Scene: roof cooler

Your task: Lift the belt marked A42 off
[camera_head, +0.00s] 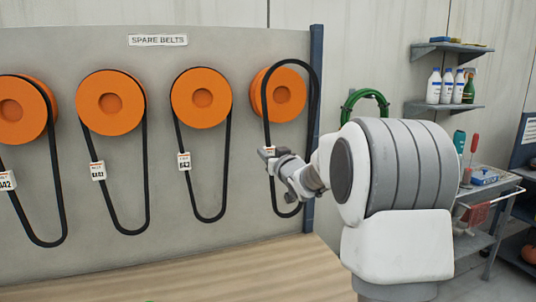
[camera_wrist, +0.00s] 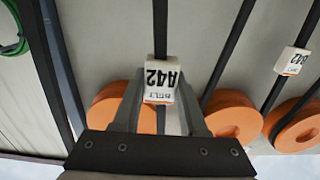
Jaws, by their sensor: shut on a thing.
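The belt marked A42 (camera_wrist: 160,25) is a black loop with a white tag (camera_wrist: 160,82), upside down in the wrist view. My gripper (camera_wrist: 160,101) is shut on it at the tag. In the head view my gripper (camera_head: 270,153) holds this belt (camera_head: 316,95) at the rightmost orange pulley (camera_head: 284,96). The loop's upper part sits up and right of the pulley, and its left strand crosses in front of the orange face. It looks clear of the rim, but the depth gap is hard to judge. My wrist hides part of the loop's lower right side.
Three other tagged belts (camera_head: 146,170) hang from orange pulleys on the grey board (camera_head: 230,60). The nearest one (camera_head: 226,165) is left of my gripper. A dark post (camera_head: 315,150), green hose (camera_head: 381,97) and shelves (camera_head: 440,107) are to the right. A wooden bench top (camera_head: 200,275) lies below.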

